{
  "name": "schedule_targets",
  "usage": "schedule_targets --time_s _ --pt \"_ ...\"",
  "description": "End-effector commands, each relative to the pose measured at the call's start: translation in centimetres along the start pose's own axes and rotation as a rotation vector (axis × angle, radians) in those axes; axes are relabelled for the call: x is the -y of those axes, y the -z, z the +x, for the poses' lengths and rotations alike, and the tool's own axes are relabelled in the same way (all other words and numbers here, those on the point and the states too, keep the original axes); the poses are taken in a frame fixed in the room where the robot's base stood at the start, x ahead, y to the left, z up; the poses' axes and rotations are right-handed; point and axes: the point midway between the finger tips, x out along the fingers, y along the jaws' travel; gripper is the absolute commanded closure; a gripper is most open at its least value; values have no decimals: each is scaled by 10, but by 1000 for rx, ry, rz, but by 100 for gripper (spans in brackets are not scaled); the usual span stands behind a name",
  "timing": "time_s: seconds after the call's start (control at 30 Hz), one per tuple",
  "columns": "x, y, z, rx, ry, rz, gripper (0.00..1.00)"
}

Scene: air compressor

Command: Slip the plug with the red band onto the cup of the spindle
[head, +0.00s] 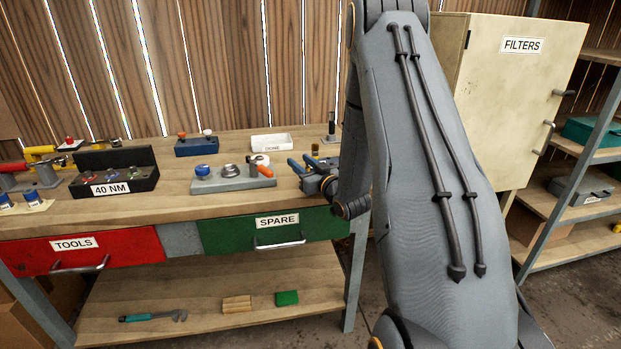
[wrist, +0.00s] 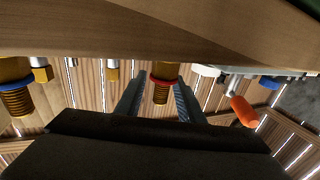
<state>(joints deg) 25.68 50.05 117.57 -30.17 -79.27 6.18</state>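The plug with the red band (wrist: 162,84) shows in the wrist view as a brass, threaded piece with a red ring. It lies between the two fingers of my gripper (wrist: 158,92), with a visible gap on each side. My gripper is open. In the head view my gripper (head: 301,162) is low over the right end of the bench, its blue-grey fingers pointing left. I cannot make out the red-banded plug there. A dark upright post (head: 331,124) on a small base stands at the back right; I cannot tell whether it is the spindle, and no cup is clear.
Other brass plugs stand nearby, one with a blue band (wrist: 15,88). Left of my gripper is a grey plate (head: 228,182) with a blue cap, metal parts and an orange handle. A white DONE tray (head: 271,143) and a blue block (head: 197,147) stand behind it.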

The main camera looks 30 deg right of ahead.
Motion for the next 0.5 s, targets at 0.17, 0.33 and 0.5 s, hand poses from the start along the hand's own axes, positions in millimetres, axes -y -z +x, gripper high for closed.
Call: schedule_targets --time_s 0.17,0.33,0.5 --pt "-1 0 0 0 -1 0 79" --pt "-1 0 -1 0 -1 0 100" --pt "-1 0 -1 0 -1 0 100"
